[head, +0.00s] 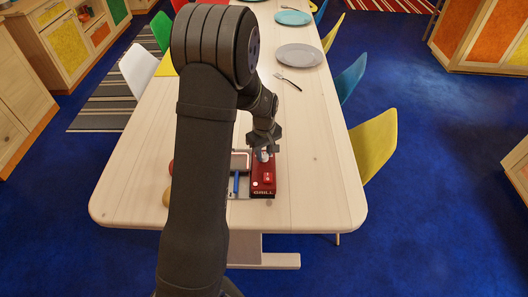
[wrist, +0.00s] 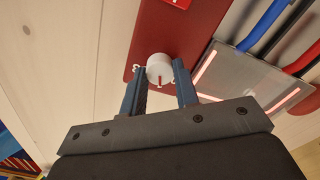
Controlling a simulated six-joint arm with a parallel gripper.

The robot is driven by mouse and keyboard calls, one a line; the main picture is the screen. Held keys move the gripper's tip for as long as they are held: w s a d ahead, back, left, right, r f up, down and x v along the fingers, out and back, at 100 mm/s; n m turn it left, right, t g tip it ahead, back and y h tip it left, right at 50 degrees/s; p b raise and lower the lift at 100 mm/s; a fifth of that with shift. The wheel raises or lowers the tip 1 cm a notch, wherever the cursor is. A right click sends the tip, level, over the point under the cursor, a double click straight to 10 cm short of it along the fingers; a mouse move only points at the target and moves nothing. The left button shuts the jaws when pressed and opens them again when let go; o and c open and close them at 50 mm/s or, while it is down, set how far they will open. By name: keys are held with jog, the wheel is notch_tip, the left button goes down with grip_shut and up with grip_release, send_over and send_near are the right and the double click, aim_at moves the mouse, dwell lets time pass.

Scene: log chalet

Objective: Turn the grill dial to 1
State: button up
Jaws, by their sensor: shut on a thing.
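The red grill control box (head: 262,181), marked GRILL, lies on the wooden table. Its white dial (head: 263,155) is near the box's far end, partly hidden by my gripper (head: 264,145). In the wrist view the dial (wrist: 160,69) has a red pointer line facing down toward my gripper. My gripper (wrist: 161,70) is shut on the dial, one blue-grey finger on each side. A small white mark, perhaps a 3, shows left of the dial. The other numbers are hidden or too small to read.
Left of the box is a grill plate (wrist: 225,72) with glowing bars and blue, black and red handles nearby. A fork (head: 288,82) and grey plate (head: 298,56) lie farther up the table. The table's right front is clear.

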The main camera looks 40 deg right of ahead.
aim_at(264, 155)
jog(key=o, duration=1)
jog(key=shift+r, duration=0.1)
notch_tip(264, 155, up, 17)
jog(key=shift+r, duration=0.15)
dwell(0.4)
notch_tip(264, 155, down, 18)
jog(key=shift+r, duration=0.25)
jog(key=shift+r, duration=0.15)
dwell(0.4)
